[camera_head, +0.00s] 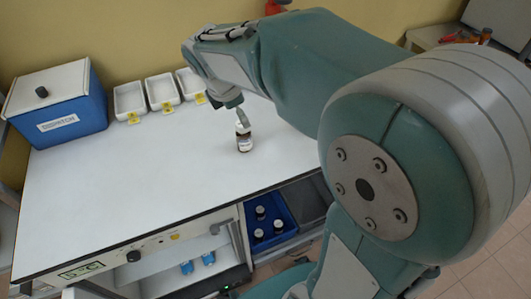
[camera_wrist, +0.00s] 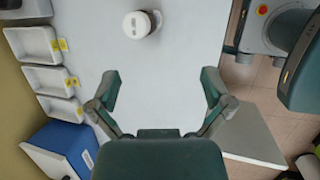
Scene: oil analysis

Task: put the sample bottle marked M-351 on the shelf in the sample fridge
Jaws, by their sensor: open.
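A small brown bottle (camera_head: 244,142) with a white label stands upright on the white bench top; its marking is too small to read. In the wrist view its white cap (camera_wrist: 137,25) shows at the top, beyond my fingertips. My gripper (camera_wrist: 163,84) is open and empty, its two fingers wide apart. In the head view it is just above and behind the bottle, partly hidden by my arm. The sample fridge (camera_head: 159,246) is under the bench front and looks open.
A blue box (camera_head: 75,119) with a white lid stands at the back left. White trays (camera_head: 129,98) with yellow tags line the back edge. The bench's left and middle are clear.

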